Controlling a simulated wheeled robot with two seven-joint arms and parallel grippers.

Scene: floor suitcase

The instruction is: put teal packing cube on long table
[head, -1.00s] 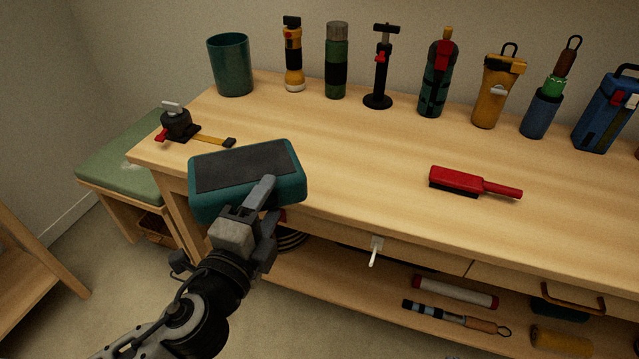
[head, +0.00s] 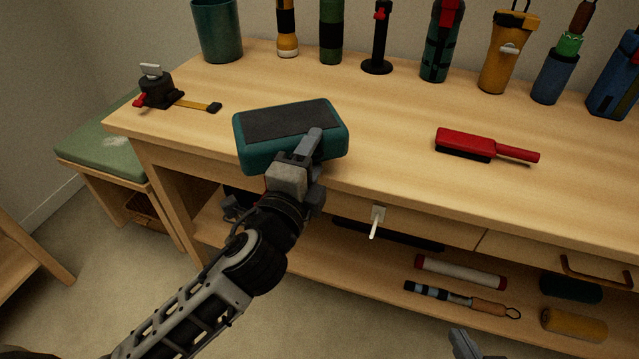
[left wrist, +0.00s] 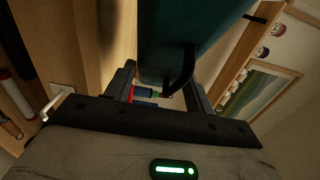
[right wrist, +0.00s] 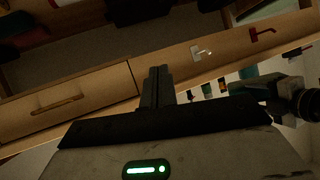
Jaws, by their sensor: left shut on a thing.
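The teal packing cube (head: 290,152), with a dark grey top panel, is held at the front edge of the long table (head: 370,150), over the tabletop's left part. I cannot tell whether it touches the wood. My left gripper (head: 312,150) is shut on the cube's near side; the cube also fills the upper middle of the left wrist view (left wrist: 190,35). My right gripper (head: 462,343) shows only at the bottom edge of the head view. In the right wrist view its fingers (right wrist: 157,75) are together with nothing between them.
A red brush (head: 465,141) lies right of the cube, a black tool with a yellow strap (head: 160,92) at the left. A green cup (head: 217,30) and several flasks and torches line the back. The tabletop middle is clear.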

